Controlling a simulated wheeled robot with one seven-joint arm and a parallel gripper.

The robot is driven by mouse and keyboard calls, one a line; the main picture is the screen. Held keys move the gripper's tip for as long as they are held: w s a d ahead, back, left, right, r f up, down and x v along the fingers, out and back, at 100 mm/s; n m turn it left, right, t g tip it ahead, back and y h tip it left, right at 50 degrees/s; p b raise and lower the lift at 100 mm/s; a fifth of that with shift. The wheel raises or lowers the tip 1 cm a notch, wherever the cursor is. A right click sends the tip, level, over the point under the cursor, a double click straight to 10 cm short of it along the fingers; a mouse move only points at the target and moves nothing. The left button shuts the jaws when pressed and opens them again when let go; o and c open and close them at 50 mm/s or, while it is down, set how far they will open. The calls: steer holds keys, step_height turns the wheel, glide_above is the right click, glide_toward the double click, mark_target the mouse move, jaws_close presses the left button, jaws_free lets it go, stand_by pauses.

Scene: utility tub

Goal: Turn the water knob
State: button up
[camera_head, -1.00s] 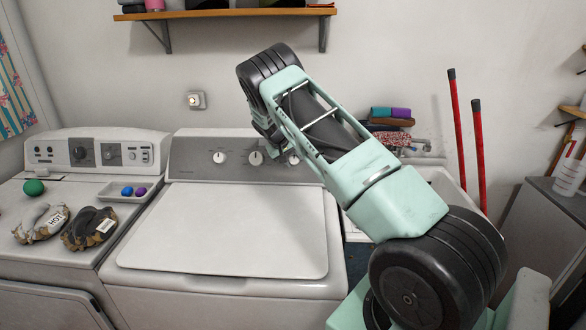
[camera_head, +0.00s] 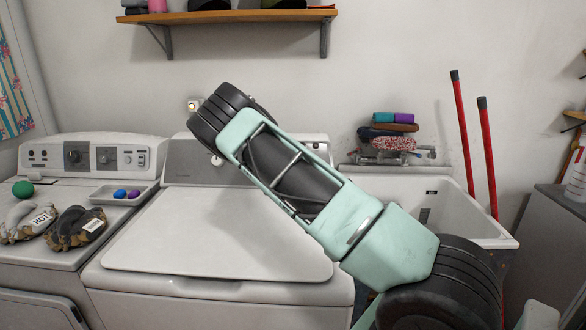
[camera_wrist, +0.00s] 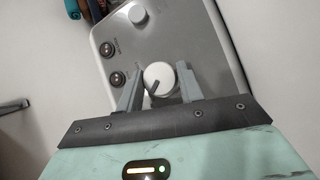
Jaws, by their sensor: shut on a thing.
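In the wrist view a round white knob (camera_wrist: 158,78) with a dark pointer mark sits on a grey control panel (camera_wrist: 190,35). My gripper (camera_wrist: 159,70) is shut on this knob, one finger on each side of it. Another white knob (camera_wrist: 137,13) and two small dark dials (camera_wrist: 117,78) are on the same panel, clear of the fingers. In the head view the panel (camera_head: 185,165) is at the back of the white top-loading washer (camera_head: 220,240). One white knob (camera_head: 217,160) shows there beside my arm. My arm hides the gripper and much of the panel.
A second machine (camera_head: 60,195) at left carries a green ball (camera_head: 22,188), mitts (camera_head: 76,228) and a small tray (camera_head: 110,199). A wooden shelf (camera_head: 230,15) hangs above.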

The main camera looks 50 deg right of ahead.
steer(key=shift+n+h+b, duration=0.3)
steer(key=shift+n, duration=0.1)
steer(key=o, duration=1)
steer(key=b+v, duration=0.3)
steer(key=v, duration=1.4)
steer(key=shift+s+a, duration=0.15)
